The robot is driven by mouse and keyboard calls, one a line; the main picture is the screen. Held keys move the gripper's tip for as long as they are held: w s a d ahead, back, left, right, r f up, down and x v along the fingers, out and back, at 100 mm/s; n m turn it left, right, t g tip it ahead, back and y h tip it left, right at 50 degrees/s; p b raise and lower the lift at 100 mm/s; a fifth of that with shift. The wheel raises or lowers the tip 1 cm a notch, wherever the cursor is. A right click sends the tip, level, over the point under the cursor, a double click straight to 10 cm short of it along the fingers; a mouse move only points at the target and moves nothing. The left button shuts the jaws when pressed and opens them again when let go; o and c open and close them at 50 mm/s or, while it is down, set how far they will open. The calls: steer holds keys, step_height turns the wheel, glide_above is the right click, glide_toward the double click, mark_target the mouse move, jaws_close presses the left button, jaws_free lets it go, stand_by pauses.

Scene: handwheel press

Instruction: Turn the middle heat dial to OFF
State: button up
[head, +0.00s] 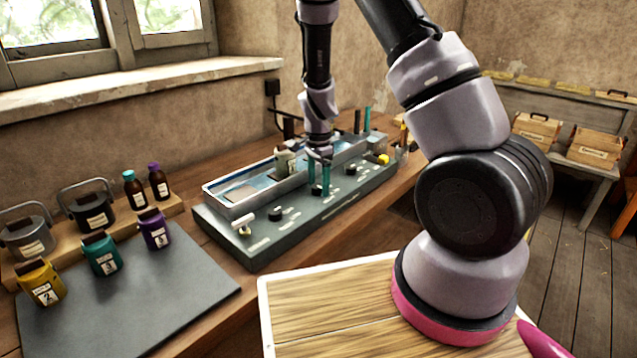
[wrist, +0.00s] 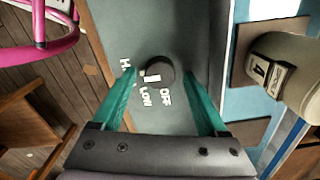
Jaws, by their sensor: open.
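The middle heat dial (wrist: 159,72) is a round dark knob with a white mark on its lower-left part, in the wrist view. White labels on the panel read OFF (wrist: 165,97) and LOW (wrist: 147,96); others to the left are partly hidden by a finger. I cannot tell exactly which label the mark points at. My gripper (wrist: 160,75) is open, its teal fingers on either side of the dial with gaps showing. In the head view my gripper (head: 319,183) points down over the middle of the grey control panel (head: 255,250) and hides this dial.
Other dark dials stand to the left (head: 275,214) and right (head: 350,169) along the panel. A blue-lined metal trough (head: 215,194) runs behind them, with a labelled pale container (head: 285,162). A white-handled lever (head: 243,223) and a yellow knob (head: 384,159) are near the panel's ends.

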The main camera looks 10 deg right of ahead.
jaws_close()
steer(key=shift+n, duration=0.3)
steer(key=n, duration=0.3)
steer(key=shift+w+n, duration=0.1)
steer(key=shift+n, duration=0.3)
steer(key=n, duration=0.4)
steer(key=shift+r+n, duration=0.1)
steer(key=shift+n, duration=0.2)
steer(key=n, duration=0.4)
steer(key=shift+a, duration=0.15)
steer(key=n, duration=0.4)
steer(key=shift+n, duration=0.3)
steer(key=shift+a+n, duration=0.1)
steer(key=shift+n, duration=0.2)
